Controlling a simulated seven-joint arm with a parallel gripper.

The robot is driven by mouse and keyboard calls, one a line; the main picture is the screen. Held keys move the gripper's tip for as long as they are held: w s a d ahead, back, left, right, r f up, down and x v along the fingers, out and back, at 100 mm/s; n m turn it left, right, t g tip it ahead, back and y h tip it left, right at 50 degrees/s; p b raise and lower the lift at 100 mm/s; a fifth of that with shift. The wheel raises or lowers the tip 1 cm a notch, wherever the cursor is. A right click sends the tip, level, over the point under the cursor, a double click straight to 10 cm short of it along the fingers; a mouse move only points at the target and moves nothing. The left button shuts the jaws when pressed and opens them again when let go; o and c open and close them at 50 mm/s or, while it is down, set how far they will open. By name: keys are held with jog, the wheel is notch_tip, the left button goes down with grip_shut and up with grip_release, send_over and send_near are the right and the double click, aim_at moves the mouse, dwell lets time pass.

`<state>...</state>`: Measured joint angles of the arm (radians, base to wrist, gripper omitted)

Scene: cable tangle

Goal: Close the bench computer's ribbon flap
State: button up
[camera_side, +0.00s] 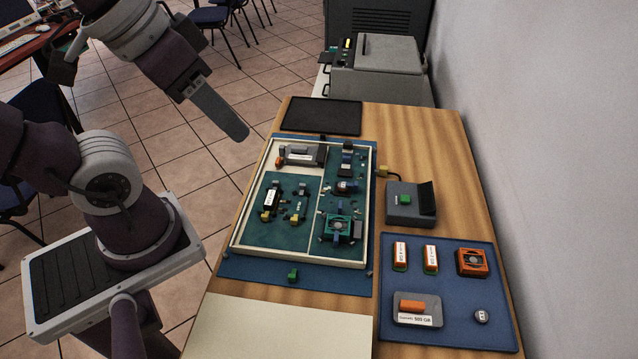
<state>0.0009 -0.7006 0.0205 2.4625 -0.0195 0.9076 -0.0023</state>
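The bench computer is an open, pale-framed case (233,247) with green boards inside, lying on a blue mat (300,277) on the wooden table. Small black, yellow and blue parts stand on its boards, with a fan-like green square (337,229) at the lower right. The ribbon flap is too small to pick out, so I cannot tell which part it is or how far open it stands. My gripper (222,112) hangs over the floor, up and left of the table, clear of the computer. I see it side-on, and the gap between its fingers does not show. Nothing visible hangs from it.
A grey box (408,216) with a green button and a raised dark lid stands right of the case, a yellow plug (383,172) near it. A blue mat (450,335) holds orange modules, a labelled drive and a round part. A black tray (322,116) lies behind.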

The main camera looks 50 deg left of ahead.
jog(key=w+a+r+n+g+h, duration=0.1)
jog(key=w+r+n+g, duration=0.15)
jog(key=w, duration=0.75)
jog(key=n+g, duration=0.3)
jog(key=n, duration=0.3)
send_over(348, 145)
notch_tip(348, 145, down, 21)
jog(key=shift+y, duration=0.6)
jog(key=f, duration=0.3)
jog(key=w+a+f, duration=0.1)
jog(key=f, duration=0.6)
jog(key=shift+w+a+f, duration=0.25)
jog(key=shift+f, duration=0.1)
grip_shut()
